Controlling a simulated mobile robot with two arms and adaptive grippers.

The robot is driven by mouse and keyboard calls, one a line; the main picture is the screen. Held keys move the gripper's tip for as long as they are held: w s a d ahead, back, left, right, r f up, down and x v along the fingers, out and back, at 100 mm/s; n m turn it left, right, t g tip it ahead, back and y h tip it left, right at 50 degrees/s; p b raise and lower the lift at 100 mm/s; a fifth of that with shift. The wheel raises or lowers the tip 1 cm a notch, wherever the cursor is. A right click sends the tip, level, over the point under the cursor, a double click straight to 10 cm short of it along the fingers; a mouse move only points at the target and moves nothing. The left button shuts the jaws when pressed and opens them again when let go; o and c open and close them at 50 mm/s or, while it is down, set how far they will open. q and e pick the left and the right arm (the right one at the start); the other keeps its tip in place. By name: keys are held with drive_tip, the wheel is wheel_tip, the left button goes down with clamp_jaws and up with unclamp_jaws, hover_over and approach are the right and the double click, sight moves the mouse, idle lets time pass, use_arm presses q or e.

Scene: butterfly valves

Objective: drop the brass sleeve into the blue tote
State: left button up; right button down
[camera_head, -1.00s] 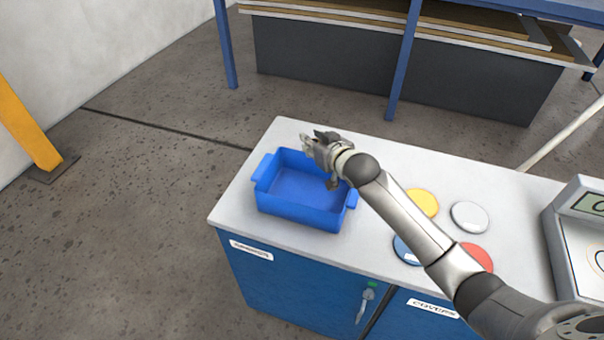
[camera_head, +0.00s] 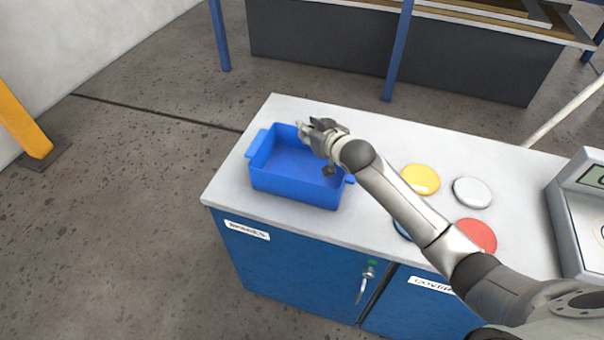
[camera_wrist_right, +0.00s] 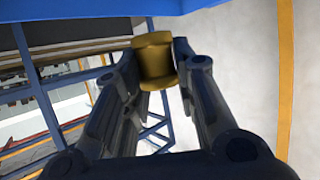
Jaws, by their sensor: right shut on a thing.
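The blue tote (camera_head: 296,184) stands open on the left end of the light worktop, and the part of its inside that I see looks empty. My right gripper (camera_head: 303,130) is over the tote's far right part in the head view. In the right wrist view my right gripper (camera_wrist_right: 154,60) is shut on the brass sleeve (camera_wrist_right: 154,62), a yellow spool-like piece with a wider rim, held between the fingertips. The sleeve is too small to make out in the head view. My left gripper is not in view.
Right of the tote lie a yellow disc (camera_head: 421,179), a grey disc (camera_head: 472,192), a red disc (camera_head: 477,236) and a blue disc (camera_head: 402,229), partly hidden by my arm. A grey device (camera_head: 585,220) stands at the right. Bare worktop lies behind the discs.

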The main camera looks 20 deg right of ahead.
drive_tip(key=c, duration=1.1)
unclamp_jaws()
drive_tip(key=shift+s, duration=0.1)
drive_tip(key=v, duration=1.1)
drive_tip(key=shift+s+r, duration=0.15)
drive_tip(key=shift+s, duration=0.2)
